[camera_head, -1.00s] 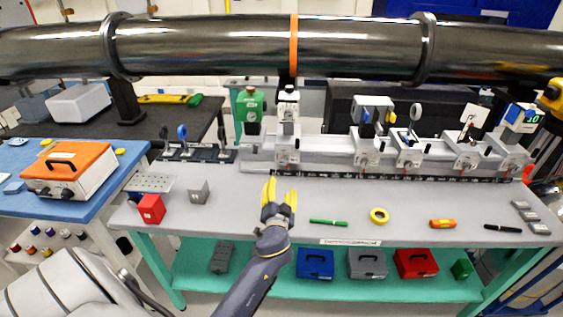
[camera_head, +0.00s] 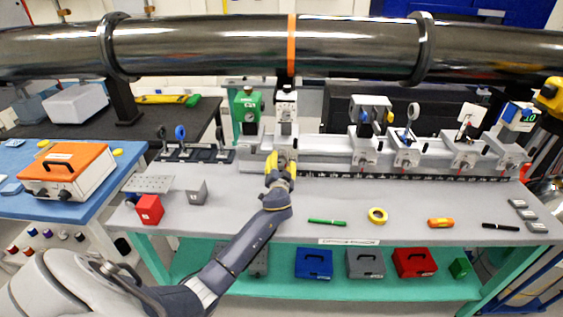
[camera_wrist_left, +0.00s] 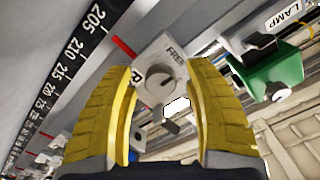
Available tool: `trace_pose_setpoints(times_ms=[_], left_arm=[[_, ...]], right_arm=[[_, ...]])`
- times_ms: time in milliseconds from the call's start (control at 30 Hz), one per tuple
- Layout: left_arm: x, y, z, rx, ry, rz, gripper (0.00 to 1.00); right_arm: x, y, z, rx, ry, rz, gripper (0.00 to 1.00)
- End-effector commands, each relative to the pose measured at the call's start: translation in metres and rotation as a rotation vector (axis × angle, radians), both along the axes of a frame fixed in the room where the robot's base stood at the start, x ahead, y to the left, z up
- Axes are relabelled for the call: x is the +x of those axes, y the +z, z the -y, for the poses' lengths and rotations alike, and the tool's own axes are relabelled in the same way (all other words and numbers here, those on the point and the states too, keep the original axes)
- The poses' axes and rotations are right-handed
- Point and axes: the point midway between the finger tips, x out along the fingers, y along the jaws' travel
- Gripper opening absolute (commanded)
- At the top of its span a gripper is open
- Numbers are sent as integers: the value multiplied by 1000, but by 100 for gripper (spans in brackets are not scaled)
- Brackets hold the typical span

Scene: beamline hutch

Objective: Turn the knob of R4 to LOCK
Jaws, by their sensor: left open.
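My left gripper (camera_head: 279,161) is open at the front of the rail, before the leftmost white carrier (camera_head: 286,108). It hides that carrier's lower front in the head view. In the left wrist view, the open yellow fingers (camera_wrist_left: 160,72) stand on either side of a round grey knob (camera_wrist_left: 160,86) on a pale block. The knob appears between and beyond the fingertips; I cannot tell whether they touch it. "FREE" is printed beside the knob, and a label starting with "R" is partly hidden by the left finger. No LOCK mark is visible. My right gripper is not in view.
Other carriers (camera_head: 365,150) stand along the rail to the right. A green lamp housing (camera_wrist_left: 278,72) is close by. A scale strip (camera_wrist_left: 70,62) runs along the rail. A green pen (camera_head: 327,222) and yellow tape (camera_head: 377,215) lie on the bench. A black beam pipe (camera_head: 200,45) crosses above.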

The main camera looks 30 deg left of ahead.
Motion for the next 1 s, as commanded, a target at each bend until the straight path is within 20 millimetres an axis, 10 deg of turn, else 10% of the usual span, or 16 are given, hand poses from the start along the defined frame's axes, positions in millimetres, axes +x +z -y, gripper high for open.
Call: trace_pose_setpoints(times_ms=[500,1000], left_arm=[[7,0,-4,0,0,0,54],[7,0,-4,0,0,0,0]], right_arm=[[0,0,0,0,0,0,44],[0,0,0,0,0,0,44]])
